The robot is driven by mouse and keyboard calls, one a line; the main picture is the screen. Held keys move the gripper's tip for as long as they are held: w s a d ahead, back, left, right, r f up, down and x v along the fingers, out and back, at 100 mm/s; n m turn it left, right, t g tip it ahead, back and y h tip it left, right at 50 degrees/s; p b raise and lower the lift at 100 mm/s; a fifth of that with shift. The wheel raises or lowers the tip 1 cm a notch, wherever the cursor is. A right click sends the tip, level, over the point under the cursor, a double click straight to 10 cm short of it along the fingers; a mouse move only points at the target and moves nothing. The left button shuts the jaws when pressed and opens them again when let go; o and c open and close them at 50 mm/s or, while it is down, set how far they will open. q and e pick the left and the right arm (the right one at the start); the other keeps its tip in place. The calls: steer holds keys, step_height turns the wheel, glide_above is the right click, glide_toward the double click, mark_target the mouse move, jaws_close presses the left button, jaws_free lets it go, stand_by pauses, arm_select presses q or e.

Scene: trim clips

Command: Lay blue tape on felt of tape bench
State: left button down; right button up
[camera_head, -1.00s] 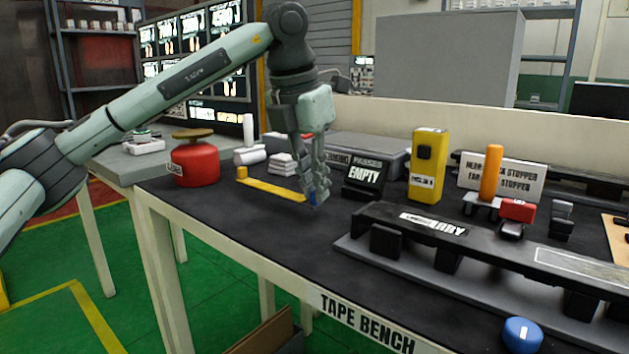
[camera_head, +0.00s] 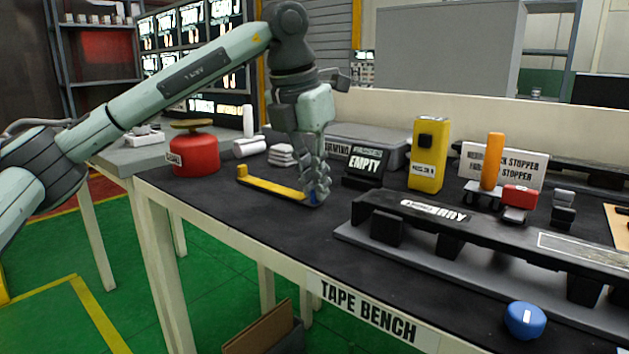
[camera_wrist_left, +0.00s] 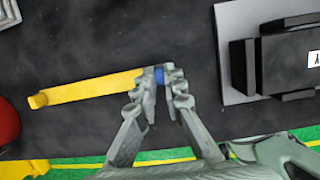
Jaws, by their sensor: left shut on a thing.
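My left gripper (camera_head: 316,192) is at the dark felt top of the tape bench (camera_head: 240,218), with its fingers pointing down. It is shut on the blue tape (camera_wrist_left: 159,76), a small blue piece between the fingertips. The tape also shows as a blue bit low at the fingertips in the head view (camera_head: 315,200). It is at or just above the felt; I cannot tell if it touches. Most of the tape is hidden by the fingers. A yellow strip (camera_head: 268,187) with a raised far end lies left of the fingertips. My right gripper is not in view.
A red canister (camera_head: 194,153) stands to the left. An "EMPTY" sign (camera_head: 364,167) and a yellow box (camera_head: 428,155) stand behind. A long dark rail (camera_head: 470,230) on a grey base lies to the right, and a blue knob (camera_head: 525,321) sits in front. The felt in front of the gripper is clear.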

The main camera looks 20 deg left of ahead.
arm_select(q)
steer(key=c, duration=1.5)
jaws_free()
steer(key=shift+c, duration=0.2)
steer(key=shift+r, duration=0.1)
steer(key=v, duration=1.1)
steer(key=shift+r, duration=0.35)
steer(key=shift+s+a, duration=0.1)
steer(key=shift+s, duration=0.1)
